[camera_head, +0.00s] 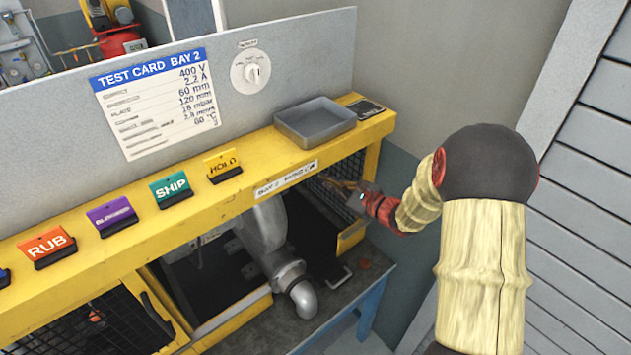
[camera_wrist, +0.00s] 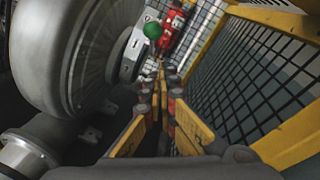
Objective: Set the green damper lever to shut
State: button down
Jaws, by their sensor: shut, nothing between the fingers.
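The green round knob (camera_wrist: 153,30) of the damper lever shows in the wrist view, at the top centre beside the grey blower housing (camera_wrist: 80,45). A pale bracket (camera_wrist: 132,55) sits just below left of the knob. My gripper (camera_wrist: 161,68) is shut and empty, with its fingertips below the knob in the picture and apart from it as far as I can tell. In the head view my gripper (camera_head: 328,184) reaches into the bay under the yellow beam, right of the blower (camera_head: 265,225). The lever is hidden there.
A black wire mesh panel (camera_wrist: 245,75) in a yellow frame stands close on the right of my gripper. A red cylinder-like object (camera_wrist: 172,28) is behind the knob. In the head view a grey tray (camera_head: 315,122) and several label cards line the yellow beam (camera_head: 140,222) above.

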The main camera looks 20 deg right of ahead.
jog(key=r+v, duration=0.1)
jog(key=v, duration=0.4)
notch_tip(320, 180, down, 11)
jog(key=s+a+m+y+b, duration=0.1)
jog(key=s+a+m+b, duration=0.1)
jog(key=b, duration=0.4)
jog(key=w+a+r+m+t, duration=0.1)
jog(key=w+a+r+t, duration=0.1)
jog(key=w+a+r, duration=0.4)
jog(key=w+r, duration=0.2)
jog(key=w, duration=0.3)
jog(key=shift+m+t+b, duration=0.3)
jog(key=shift+t+b, duration=0.05)
jog(key=shift+t, duration=0.05)
jog(key=shift+r, duration=0.1)
